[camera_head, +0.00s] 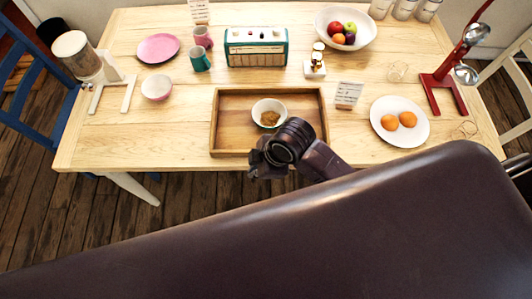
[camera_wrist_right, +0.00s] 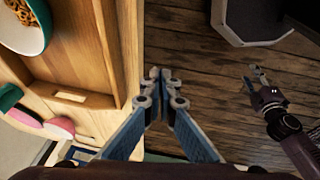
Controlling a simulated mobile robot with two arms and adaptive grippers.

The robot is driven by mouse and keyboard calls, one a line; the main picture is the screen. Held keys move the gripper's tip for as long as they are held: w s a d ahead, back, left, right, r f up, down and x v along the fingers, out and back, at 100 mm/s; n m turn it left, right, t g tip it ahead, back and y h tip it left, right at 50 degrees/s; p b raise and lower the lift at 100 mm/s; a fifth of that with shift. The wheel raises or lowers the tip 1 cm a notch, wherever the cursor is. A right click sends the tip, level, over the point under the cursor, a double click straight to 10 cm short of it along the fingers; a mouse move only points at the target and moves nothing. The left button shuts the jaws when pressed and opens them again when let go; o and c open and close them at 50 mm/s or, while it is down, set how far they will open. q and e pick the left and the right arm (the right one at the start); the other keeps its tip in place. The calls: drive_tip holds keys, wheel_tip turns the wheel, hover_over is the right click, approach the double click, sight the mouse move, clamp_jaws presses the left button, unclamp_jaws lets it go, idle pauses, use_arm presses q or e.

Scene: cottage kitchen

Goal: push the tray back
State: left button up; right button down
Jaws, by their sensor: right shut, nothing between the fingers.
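The wooden tray (camera_head: 235,112) lies on the table near its front edge, with a bowl of brown food (camera_head: 269,113) in it. In the right wrist view, the tray's near wall (camera_wrist_right: 108,45) and its slot show at the left, with part of the bowl (camera_wrist_right: 27,38). My right gripper (camera_head: 256,165) is at the tray's front side, just off the table edge. In the right wrist view, its fingers (camera_wrist_right: 160,88) are together and empty, above the floor and apart from the tray wall. My left gripper (camera_wrist_right: 256,76) shows small over the floor at the right; its opening is unclear.
Behind the tray stands a teal radio (camera_head: 256,47). A white plate with oranges (camera_head: 400,121) and a small sign (camera_head: 348,94) are to its right. A pink bowl (camera_head: 156,88) and teal cup (camera_head: 200,58) are to the left. Bare table (camera_head: 180,125) lies left of the tray.

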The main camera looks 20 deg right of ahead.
drive_tip(key=w+d+r+n+g+h+p, duration=0.15)
drive_tip(key=d+r+n+h, duration=0.35)
drive_tip(key=n, duration=1.2)
drive_tip(key=shift+g+y, duration=0.45)
drive_tip(key=shift+y, duration=0.45)
drive_tip(key=w+f, duration=0.1)
drive_tip(key=f, duration=0.2)
drive_tip(key=w+f+p, duration=0.1)
drive_tip(key=f, duration=0.2)
drive_tip(key=w+f+p, duration=0.1)
drive_tip(key=f, duration=0.2)
drive_tip(key=shift+w+a, duration=0.1)
drive_tip(key=shift+w, duration=0.35)
